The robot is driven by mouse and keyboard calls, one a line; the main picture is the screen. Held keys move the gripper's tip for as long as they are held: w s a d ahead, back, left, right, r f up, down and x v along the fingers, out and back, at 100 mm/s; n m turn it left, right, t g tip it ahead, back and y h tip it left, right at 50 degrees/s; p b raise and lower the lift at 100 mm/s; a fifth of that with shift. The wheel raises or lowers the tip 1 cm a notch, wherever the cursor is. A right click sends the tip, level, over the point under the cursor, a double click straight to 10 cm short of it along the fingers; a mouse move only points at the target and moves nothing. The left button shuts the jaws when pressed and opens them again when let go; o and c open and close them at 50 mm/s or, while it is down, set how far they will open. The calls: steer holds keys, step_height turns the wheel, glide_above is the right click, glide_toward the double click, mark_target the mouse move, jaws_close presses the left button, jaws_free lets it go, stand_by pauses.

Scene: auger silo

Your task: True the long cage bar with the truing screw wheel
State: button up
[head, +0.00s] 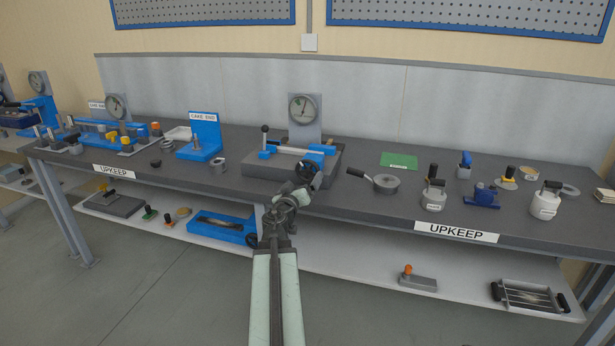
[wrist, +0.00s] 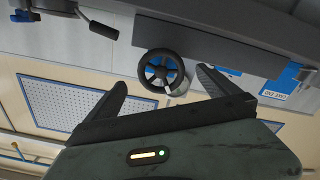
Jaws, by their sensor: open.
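The truing fixture (head: 257,168) is a grey block with blue holders on the bench. A pale bar, likely the long cage bar (head: 290,150), lies across it between the blue holders. The dark, spoked truing screw wheel (head: 307,168) is at the fixture's front right. In the wrist view the wheel (wrist: 150,83) appears between the two fingers, farther off than the fingertips as far as I can tell. My gripper (wrist: 162,80) is open and empty. In the head view my gripper (head: 303,186) is just in front of the wheel, and its fingers are hard to make out.
A dial gauge (head: 303,108) stands behind the fixture, and a black-knobbed lever (head: 265,140) rises at its left. A ring with a black handle (head: 386,183) lies close on the right. The blue CAKE END stand (head: 205,135) is on the left.

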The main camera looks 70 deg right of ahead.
mark_target(308, 174)
steer(key=d, duration=0.7)
steer(key=shift+w, duration=0.2)
steer(key=shift+c, duration=0.3)
